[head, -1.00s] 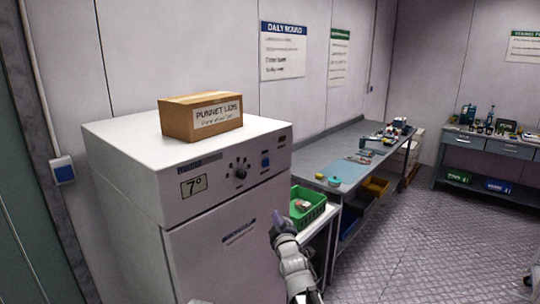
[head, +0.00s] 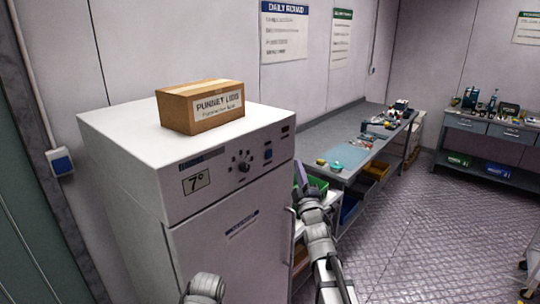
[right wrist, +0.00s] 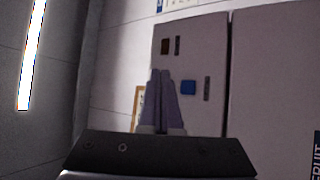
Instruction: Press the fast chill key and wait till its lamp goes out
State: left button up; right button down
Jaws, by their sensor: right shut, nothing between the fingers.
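The white chiller cabinet (head: 205,245) has a front panel with a 7° display (head: 196,182), a black dial (head: 243,167) and a blue key (head: 267,154). The blue key also shows in the right wrist view (right wrist: 188,87), just right of my shut fingers. A small dark brown square (right wrist: 165,46), possibly the lamp, sits above it there; I see no glow on it. My right gripper (head: 299,172) is shut and empty, right of the panel in the head view, apparently apart from the key. Part of my left arm shows at the bottom; its fingers are out of view.
A cardboard box (head: 201,108) labelled punnet lids stands on the cabinet. A green basket (head: 318,185) is beside my right gripper, partly hidden. A grey workbench (head: 345,137) with small items runs along the wall.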

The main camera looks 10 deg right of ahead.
aim_at(272, 150)
jog(key=w+a, duration=0.5)
jog(key=w, duration=0.1)
jog(key=shift+w+a, duration=0.2)
jog(key=shift+w, duration=0.2)
jog(key=shift+w, duration=0.1)
dwell(1.9)
jog(key=shift+w+a, duration=0.25)
jog(key=shift+w+a, duration=0.3)
jog(key=shift+w, duration=0.05)
dwell(0.8)
jog(key=shift+s+d, duration=0.1)
jog(key=shift+s, duration=0.05)
jog(key=shift+s+d, duration=0.45)
jog(key=shift+s, duration=0.1)
dwell(0.3)
jog(key=s+d, duration=0.1)
jog(key=s, duration=0.1)
jog(key=s+d, duration=0.2)
dwell(0.5)
